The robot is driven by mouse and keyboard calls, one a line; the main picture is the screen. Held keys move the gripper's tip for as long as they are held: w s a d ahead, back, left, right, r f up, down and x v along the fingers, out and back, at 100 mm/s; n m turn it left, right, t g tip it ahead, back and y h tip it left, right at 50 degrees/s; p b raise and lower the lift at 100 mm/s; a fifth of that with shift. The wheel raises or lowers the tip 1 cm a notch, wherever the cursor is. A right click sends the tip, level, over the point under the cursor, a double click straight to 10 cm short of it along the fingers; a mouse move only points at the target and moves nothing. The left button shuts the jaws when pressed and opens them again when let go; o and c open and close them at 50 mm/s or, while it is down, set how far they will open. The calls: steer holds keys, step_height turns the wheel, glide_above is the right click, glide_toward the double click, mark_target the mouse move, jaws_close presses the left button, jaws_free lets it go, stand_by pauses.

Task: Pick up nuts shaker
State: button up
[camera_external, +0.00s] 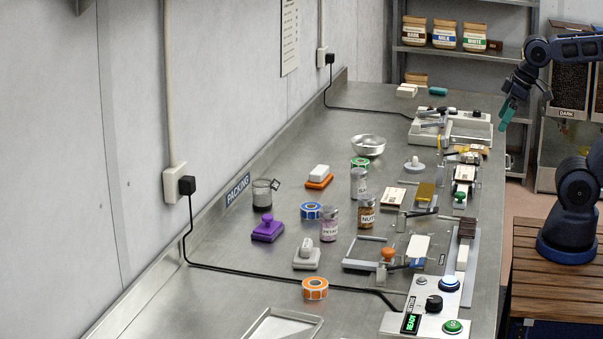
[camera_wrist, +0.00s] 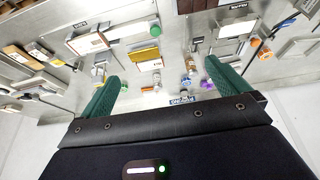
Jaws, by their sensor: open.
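The nuts shaker (camera_external: 366,214) stands upright on the steel bench, a clear jar with brown contents and a label reading NUT. A pink-filled shaker (camera_external: 329,226) stands to its left and a pale grey shaker (camera_external: 358,183) just behind it. My gripper (camera_external: 508,113), with green fingers, hangs at the far right of the bench, well away from the shakers. In the wrist view my gripper (camera_wrist: 170,84) is open, with nothing between its fingers. Small jars show beyond the fingers there, but I cannot tell which is the nuts shaker.
A metal frame with an orange knob (camera_external: 388,254) lies in front of the nuts shaker. A gold block (camera_external: 425,192) and a labelled card (camera_external: 395,197) lie to its right. A blue tape roll (camera_external: 311,211) and purple stamp (camera_external: 267,229) stand left. A steel bowl (camera_external: 368,146) is behind.

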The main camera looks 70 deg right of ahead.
steer(key=shift+c, duration=0.4)
steer(key=c, duration=0.6)
steer(key=shift+o, duration=0.2)
